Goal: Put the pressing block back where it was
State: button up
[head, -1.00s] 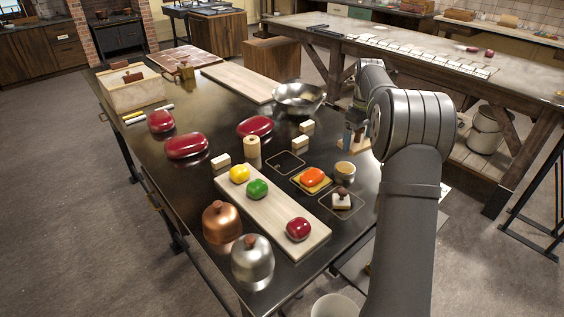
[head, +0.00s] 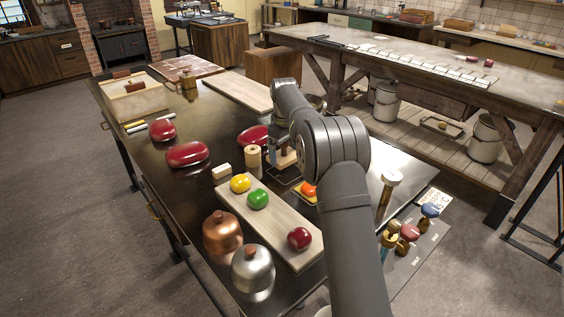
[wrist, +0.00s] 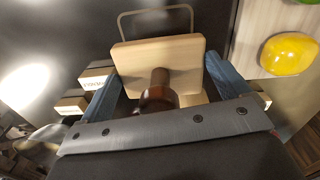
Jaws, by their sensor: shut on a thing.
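The pressing block is a pale square wooden plate with a dark brown knob. It shows in the wrist view (wrist: 185,52) and, partly covered, in the head view (head: 284,160). My gripper (head: 276,150) is shut on its knob; in the wrist view the blue fingers (wrist: 163,75) stand either side of it. An empty outlined square (head: 284,174) on the dark table lies below the block. In the wrist view the outline (wrist: 155,11) sticks out beyond the plate's far edge, so the block is not centred over it in that view. The gap to the table is hard to judge.
A wooden spool (head: 253,160) stands close left of the block. An orange piece (head: 309,188) lies just right, partly behind my arm. A board (head: 270,228) with yellow, green and red pieces is in front. A red oval piece (head: 252,138) is behind.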

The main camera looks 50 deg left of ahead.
aim_at(282, 155)
jog(key=shift+s+a+f, duration=0.25)
jog(key=shift+a+f, duration=0.15)
jog(key=shift+a, duration=0.1)
jog(key=shift+f, duration=1.9)
jog(key=shift+f, duration=0.15)
jog(key=o, duration=0.7)
notch_tip(282, 155, up, 12)
jog(key=shift+s+d+r, duration=0.1)
jog(key=shift+s+r, duration=0.05)
notch_tip(282, 155, down, 12)
jog(key=shift+f, duration=0.1)
jog(key=shift+r, duration=1.95)
